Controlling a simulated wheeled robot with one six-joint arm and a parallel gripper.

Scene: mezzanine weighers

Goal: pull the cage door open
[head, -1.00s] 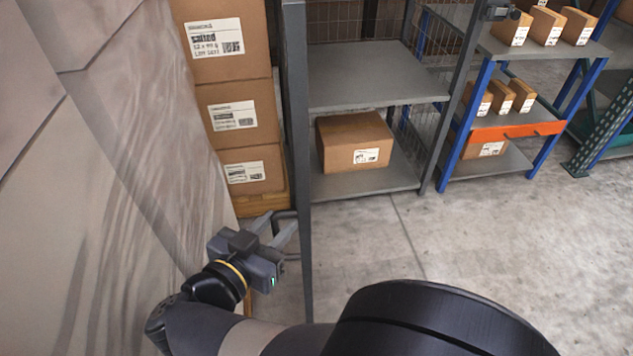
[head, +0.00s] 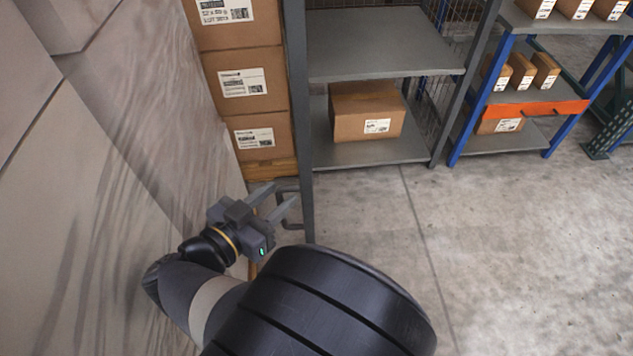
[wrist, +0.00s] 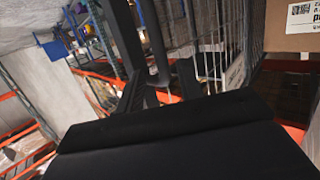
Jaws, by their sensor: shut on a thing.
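The cage door shows nearly edge-on as a tall dark grey frame post (head: 299,120) in the head view. Its grey bar handle (head: 287,184) sticks out to the left of the post, low down. My gripper (head: 281,200) is at this handle, reaching in from the lower left, and is shut on it. In the wrist view the two dark fingers (wrist: 160,88) stand on either side of the dark upright handle bar (wrist: 155,45). Wire mesh (wrist: 212,42) shows to the right of them. The exact contact is partly hidden, and how far the door stands open I cannot tell.
Stacked cartons (head: 247,85) stand behind the handle. Grey shelves (head: 380,45) hold one carton (head: 367,112). A blue rack with an orange beam (head: 530,109) stands at right. The concrete floor (head: 510,230) at right is clear.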

